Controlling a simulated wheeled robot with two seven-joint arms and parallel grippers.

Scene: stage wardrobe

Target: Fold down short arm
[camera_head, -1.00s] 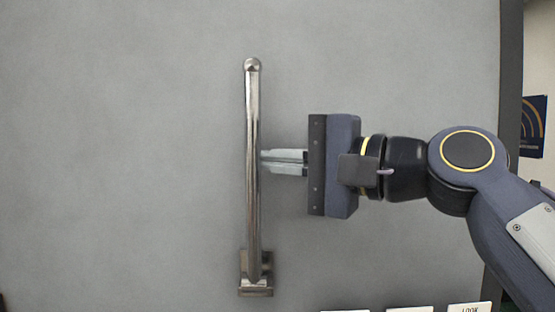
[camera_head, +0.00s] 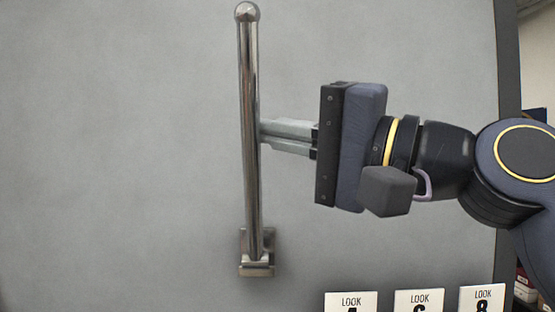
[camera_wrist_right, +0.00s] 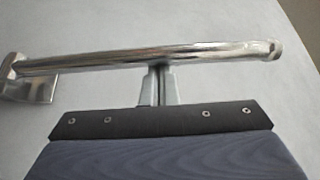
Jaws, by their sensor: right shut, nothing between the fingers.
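The short arm (camera_head: 251,190) is a shiny metal bar with a rounded knob at its top end. It stands nearly upright in the head view, rising from a metal wall bracket (camera_head: 257,268) at its lower end. My right gripper (camera_head: 264,134) comes in from the right, its fingers shut with nothing between them. The fingertips are at the right side of the bar, around its middle, and appear to touch it. In the right wrist view the bar (camera_wrist_right: 100,63) crosses the picture just beyond the fingers (camera_wrist_right: 158,88). My left gripper is out of view.
A plain grey panel (camera_head: 120,150) fills most of the head view and is clear to the left of the bar. Several white cards (camera_head: 350,302) marked "LOOK" stand at the lower right. The panel's dark edge (camera_head: 508,60) is at the right.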

